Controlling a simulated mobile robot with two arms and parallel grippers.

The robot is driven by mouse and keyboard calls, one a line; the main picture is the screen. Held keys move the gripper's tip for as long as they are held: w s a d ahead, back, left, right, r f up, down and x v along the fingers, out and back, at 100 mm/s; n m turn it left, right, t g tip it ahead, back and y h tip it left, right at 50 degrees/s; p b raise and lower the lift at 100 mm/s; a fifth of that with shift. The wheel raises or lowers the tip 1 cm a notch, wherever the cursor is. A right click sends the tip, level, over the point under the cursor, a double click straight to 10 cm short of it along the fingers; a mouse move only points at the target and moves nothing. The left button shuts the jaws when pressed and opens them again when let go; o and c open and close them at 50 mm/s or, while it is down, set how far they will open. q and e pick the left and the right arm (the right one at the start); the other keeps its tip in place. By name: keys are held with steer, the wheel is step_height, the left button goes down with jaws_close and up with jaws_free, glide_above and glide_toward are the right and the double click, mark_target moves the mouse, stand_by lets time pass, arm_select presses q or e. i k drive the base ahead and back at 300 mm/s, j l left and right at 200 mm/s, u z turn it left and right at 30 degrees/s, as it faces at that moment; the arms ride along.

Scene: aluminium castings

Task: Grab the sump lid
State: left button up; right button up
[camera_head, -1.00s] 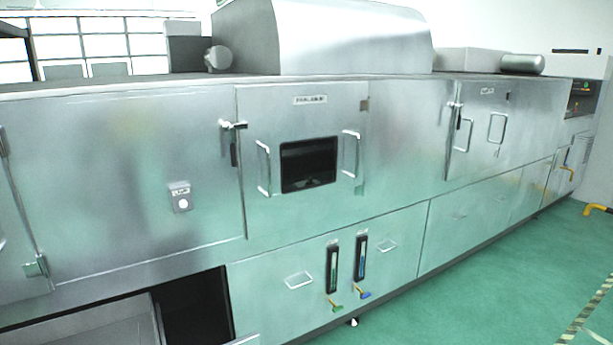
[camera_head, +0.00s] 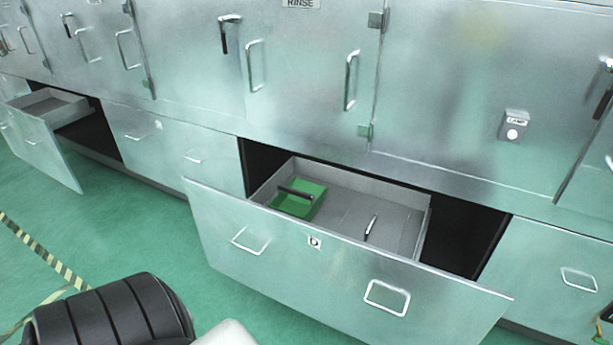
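I cannot tell for sure which thing is the sump lid. An open metal drawer (camera_head: 330,262) juts out from the machine at the centre. Inside it on the left is a green tray-like piece (camera_head: 311,207) with a dark bar (camera_head: 294,194) across it. To its right, a small slim piece, dark with a pale part (camera_head: 371,227), stands or lies on the grey drawer floor; it may be a handle. Neither gripper is in view. A black ribbed part and a white part, probably of my arm, show at the bottom left.
A second open drawer (camera_head: 56,150) juts out at the far left. The steel machine front (camera_head: 450,60) with doors and handles runs behind. The green floor (camera_head: 100,235) is clear between the drawers, with a yellow-black striped line (camera_head: 42,252) on it.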

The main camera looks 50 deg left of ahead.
mark_target(377, 225)
steer(key=u, duration=1.15)
steer(key=i+j+z, duration=0.25)
steer(key=i+j, duration=0.15)
